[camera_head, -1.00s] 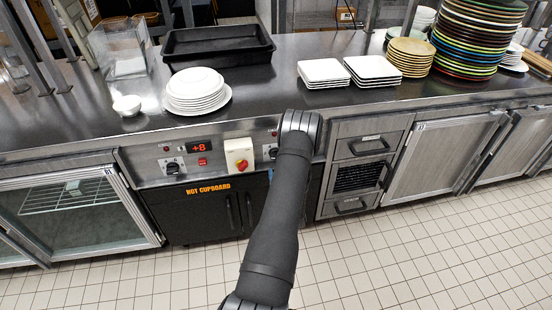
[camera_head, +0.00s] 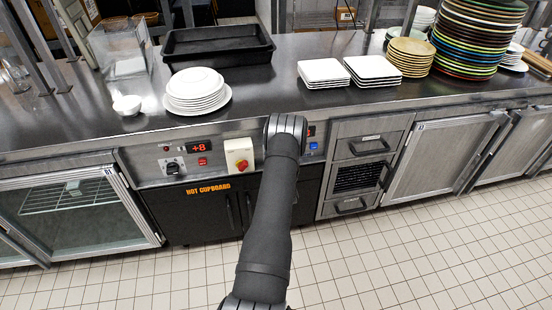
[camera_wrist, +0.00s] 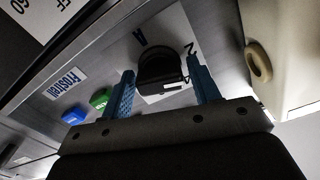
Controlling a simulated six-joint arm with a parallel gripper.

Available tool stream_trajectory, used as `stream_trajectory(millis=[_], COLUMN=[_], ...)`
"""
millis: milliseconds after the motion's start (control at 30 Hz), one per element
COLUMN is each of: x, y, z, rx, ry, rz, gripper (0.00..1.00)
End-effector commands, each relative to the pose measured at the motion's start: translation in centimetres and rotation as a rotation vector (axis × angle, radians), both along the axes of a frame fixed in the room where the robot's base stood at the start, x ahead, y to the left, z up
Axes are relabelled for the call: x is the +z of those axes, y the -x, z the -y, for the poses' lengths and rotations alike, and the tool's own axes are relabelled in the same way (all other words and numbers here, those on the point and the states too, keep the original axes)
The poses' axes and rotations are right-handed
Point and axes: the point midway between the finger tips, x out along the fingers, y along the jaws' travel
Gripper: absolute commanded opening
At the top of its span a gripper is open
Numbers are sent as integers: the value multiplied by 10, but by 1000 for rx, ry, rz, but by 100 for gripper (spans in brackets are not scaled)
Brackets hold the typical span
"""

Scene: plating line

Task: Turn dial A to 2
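In the wrist view the black dial A (camera_wrist: 160,68) sits on the steel panel, with a printed "A" and a "2" beside it on the plate. A white mark shows on the knob's lower right edge. My gripper (camera_wrist: 164,85) has its two blue fingers on either side of the knob, with a narrow gap seeming to show at each side. In the head view my arm's dark wrist covers dial A and the fingers.
A green button (camera_wrist: 100,98) and a blue button (camera_wrist: 75,115) lie left of the dial in the wrist view. A cream switch box with a red knob (camera_head: 241,164) stands left of my wrist, near another dial (camera_head: 172,168). Plates (camera_head: 196,92) stand on the counter above.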

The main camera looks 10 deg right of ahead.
Motion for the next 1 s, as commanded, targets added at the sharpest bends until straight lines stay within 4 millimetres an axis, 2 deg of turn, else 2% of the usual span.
stream_trajectory(millis=[33,133,167,333,700,1000], x=[0,0,0,0,0,0], y=[0,0,0,0,0,0], z=[0,0,0,0,0,0], rx=[0,0,0,0,0,0], ry=[0,0,0,34,277,294], rz=[0,0,0,0,0,0], gripper=[46,26,24,24,24,24])
